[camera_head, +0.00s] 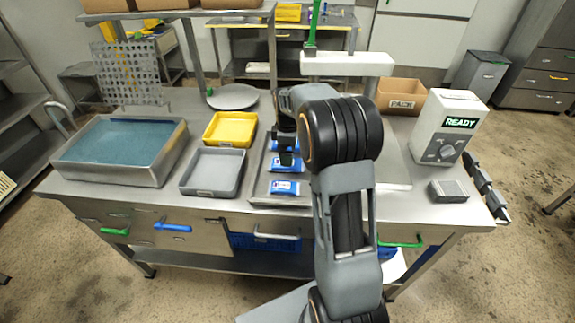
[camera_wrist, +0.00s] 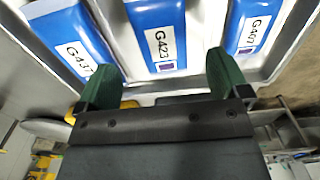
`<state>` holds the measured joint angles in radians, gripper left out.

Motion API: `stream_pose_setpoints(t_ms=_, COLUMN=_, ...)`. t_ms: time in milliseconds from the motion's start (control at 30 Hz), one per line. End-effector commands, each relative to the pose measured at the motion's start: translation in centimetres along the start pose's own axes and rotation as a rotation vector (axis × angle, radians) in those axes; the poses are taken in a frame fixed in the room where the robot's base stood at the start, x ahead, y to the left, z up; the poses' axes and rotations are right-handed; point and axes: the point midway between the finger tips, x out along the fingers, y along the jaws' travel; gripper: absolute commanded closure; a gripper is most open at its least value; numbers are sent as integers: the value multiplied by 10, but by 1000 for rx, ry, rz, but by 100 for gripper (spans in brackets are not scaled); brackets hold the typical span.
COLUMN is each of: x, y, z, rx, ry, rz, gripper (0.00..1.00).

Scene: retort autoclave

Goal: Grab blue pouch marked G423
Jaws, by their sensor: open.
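The blue pouch marked G423 (camera_wrist: 160,22) lies in the middle of three blue pouches in the wrist view, with its white label readable. A pouch whose label looks like G437 (camera_wrist: 62,28) lies to its left, and one that looks like G407 (camera_wrist: 254,22) to its right. In the head view the blue pouches lie in a row in a metal tray (camera_head: 256,196), their labels too small to read. My gripper (camera_wrist: 164,76) is open and empty, its green-tipped fingers on either side of the G423 pouch's near end in the picture. Contact cannot be told.
A grey bin (camera_head: 213,172) and a yellow bin (camera_head: 230,130) stand left of the tray. A large metal basin with a blue-green surface (camera_head: 122,146) is farther left. A READY control box (camera_head: 447,126) and a PACK carton (camera_head: 401,97) stand to the right.

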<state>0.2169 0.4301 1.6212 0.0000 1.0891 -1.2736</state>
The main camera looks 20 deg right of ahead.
Motion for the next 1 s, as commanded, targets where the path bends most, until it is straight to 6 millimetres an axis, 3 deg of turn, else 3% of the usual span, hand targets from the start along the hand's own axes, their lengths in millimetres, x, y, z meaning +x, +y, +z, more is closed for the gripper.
stream_pose_setpoints(t_ms=333, x=43, y=-4, z=-2, rx=0, ry=-1, rz=-4, gripper=6)
stream_pose_setpoints(t_ms=700, x=50, y=-3, z=-2, rx=0, ry=0, rz=-1, gripper=6)
stream_pose_setpoints(t_ms=1000, x=50, y=-3, z=-2, rx=0, ry=0, rz=-1, gripper=35)
